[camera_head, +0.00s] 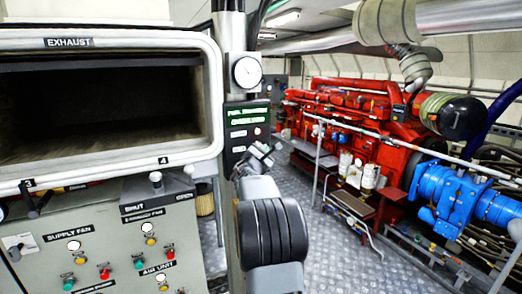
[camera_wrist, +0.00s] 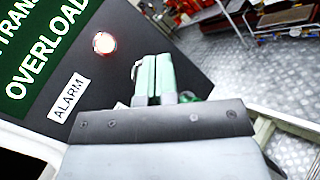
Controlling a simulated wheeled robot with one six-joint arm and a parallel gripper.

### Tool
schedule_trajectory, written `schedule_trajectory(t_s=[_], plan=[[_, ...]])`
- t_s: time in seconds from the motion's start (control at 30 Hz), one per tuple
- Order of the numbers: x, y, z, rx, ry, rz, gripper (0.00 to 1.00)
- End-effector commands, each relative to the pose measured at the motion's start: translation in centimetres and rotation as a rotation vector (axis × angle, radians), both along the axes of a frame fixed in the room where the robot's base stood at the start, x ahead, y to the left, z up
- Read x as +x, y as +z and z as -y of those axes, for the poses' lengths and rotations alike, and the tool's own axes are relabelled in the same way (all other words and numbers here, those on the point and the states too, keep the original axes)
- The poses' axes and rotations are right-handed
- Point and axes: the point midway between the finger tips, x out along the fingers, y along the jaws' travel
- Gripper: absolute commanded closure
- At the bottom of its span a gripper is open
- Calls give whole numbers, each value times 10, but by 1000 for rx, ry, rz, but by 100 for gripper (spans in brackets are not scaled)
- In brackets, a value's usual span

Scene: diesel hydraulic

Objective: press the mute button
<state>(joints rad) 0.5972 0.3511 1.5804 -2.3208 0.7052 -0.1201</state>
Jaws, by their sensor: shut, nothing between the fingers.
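The alarm panel (camera_head: 247,115) is a dark box on a post, with a green screen. In the wrist view its screen (camera_wrist: 40,45) reads "OVERLOAD". Below it are a white "ALARM" label (camera_wrist: 68,98) and a glowing red lamp (camera_wrist: 104,43). In the head view a second, lower label (camera_head: 238,149) is too small to read. My gripper (camera_head: 262,152) is in front of the panel's lower part. In the wrist view my gripper (camera_wrist: 155,60) is shut and empty, its fingers close to the panel. I cannot make out the mute button; a green part (camera_wrist: 188,97) shows beside the fingers.
A round gauge (camera_head: 246,72) sits above the panel. At left are an open exhaust box (camera_head: 215,100) and a switch console (camera_head: 110,245) with several coloured buttons. A red engine (camera_head: 350,105) and blue pump (camera_head: 445,195) stand at right. Some checkered floor is clear between.

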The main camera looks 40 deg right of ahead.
Motion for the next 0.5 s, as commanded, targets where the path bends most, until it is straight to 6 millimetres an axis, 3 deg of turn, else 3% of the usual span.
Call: schedule_trajectory(t_s=[0.5], plan=[[6, -1, 2, 0, 0, -1, 100]])
